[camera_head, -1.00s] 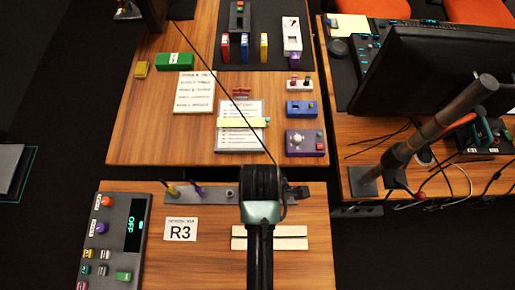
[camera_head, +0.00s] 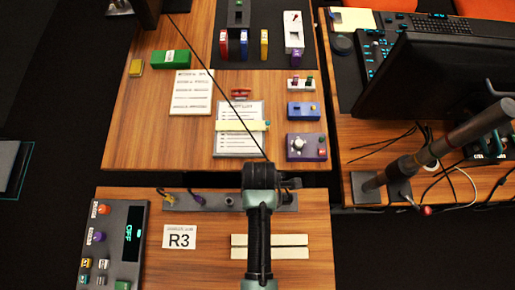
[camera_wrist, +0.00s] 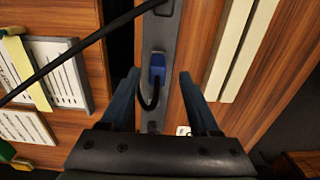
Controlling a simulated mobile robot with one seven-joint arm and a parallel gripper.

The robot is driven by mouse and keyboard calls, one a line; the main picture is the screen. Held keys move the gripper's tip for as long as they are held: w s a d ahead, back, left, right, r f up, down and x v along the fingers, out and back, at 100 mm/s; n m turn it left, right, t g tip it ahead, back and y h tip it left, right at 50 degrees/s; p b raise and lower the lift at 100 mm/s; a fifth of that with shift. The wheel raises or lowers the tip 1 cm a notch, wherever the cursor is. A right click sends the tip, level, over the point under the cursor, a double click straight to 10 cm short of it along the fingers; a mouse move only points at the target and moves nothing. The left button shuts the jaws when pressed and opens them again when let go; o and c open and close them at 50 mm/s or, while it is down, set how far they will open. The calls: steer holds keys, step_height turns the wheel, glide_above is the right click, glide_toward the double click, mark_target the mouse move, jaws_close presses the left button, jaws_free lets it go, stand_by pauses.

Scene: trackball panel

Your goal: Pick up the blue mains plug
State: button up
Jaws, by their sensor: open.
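The blue mains plug (camera_wrist: 157,68) sits on a grey socket strip (camera_wrist: 190,22), with its black cable curling below it in the wrist view. My gripper (camera_wrist: 159,76) is open, with one finger on each side of the plug in that picture. Whether the fingertips are level with it or above it I cannot tell. In the head view my gripper end (camera_head: 262,178) is over the right part of the strip (camera_head: 218,205). I cannot make out the blue plug there; my arm covers that part.
White slats (camera_head: 290,247) lie on the near side, the R3 card (camera_head: 180,237) to the left. A dark cable (camera_wrist: 75,55) crosses the wrist view. A clipboard (camera_head: 241,110) lies on the far bench.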

step_height(320, 180, down, 5)
steer(key=shift+w+a+r, duration=0.1)
steer(key=shift+w+a, duration=0.05)
jaws_close()
stand_by(0.4)
